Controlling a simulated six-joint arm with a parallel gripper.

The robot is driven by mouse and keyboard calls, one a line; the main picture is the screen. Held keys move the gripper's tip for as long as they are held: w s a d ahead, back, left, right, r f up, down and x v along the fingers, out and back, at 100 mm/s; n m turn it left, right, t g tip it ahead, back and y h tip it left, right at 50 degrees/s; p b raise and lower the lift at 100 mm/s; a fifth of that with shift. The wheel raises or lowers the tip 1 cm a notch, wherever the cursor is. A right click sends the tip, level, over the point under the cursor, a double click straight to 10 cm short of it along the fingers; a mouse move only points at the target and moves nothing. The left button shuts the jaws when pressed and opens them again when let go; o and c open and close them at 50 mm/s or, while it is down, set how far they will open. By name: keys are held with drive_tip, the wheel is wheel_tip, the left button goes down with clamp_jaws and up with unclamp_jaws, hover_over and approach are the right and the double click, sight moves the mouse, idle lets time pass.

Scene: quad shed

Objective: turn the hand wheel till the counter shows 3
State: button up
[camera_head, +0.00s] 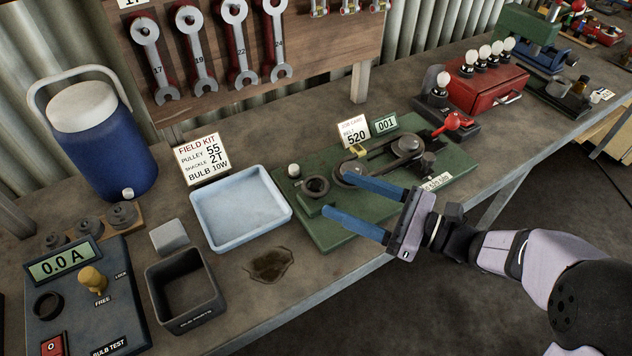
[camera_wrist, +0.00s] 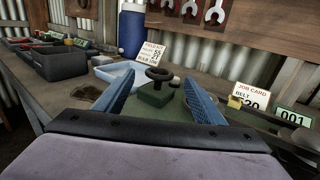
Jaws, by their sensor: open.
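The hand wheel (camera_head: 316,186) is a small dark ring at the left part of the green board (camera_head: 310,235). The wrist view shows the wheel (camera_wrist: 159,74) above a green block, between my fingers in the picture. The counter (camera_head: 386,123) at the board's back edge shows 001; it also stands at the right of the wrist view (camera_wrist: 291,118). My gripper (camera_head: 335,196) is open and empty, with its blue fingers pointing toward the wheel from the right. I cannot tell whether a fingertip touches the wheel.
A pale blue tray (camera_head: 213,240) stands left of the board. A dark bin (camera_head: 181,323) and a blue test box (camera_head: 120,300) stand farther left.

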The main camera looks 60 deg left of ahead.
sight(316, 184)
drive_tip(key=shift+p+x, duration=0.9)
drive_tip(key=shift+x, duration=2.65)
drive_tip(key=c, duration=1.1)
drive_tip(key=shift+o, duration=0.2)
drive_tip(key=shift+n+g+h+b, duration=0.5)
drive_tip(key=shift+n+g+h, duration=0.35)
drive_tip(key=shift+g, duration=0.35)
drive_tip(key=shift+n+g+h+b, duration=0.45)
drive_tip(key=shift+n+g+h, duration=1)
drive_tip(key=shift+g+h, duration=0.1)
drive_tip(key=shift+r, duration=0.1)
drive_tip(key=o, duration=1.1)
drive_tip(key=shift+c, duration=0.2)
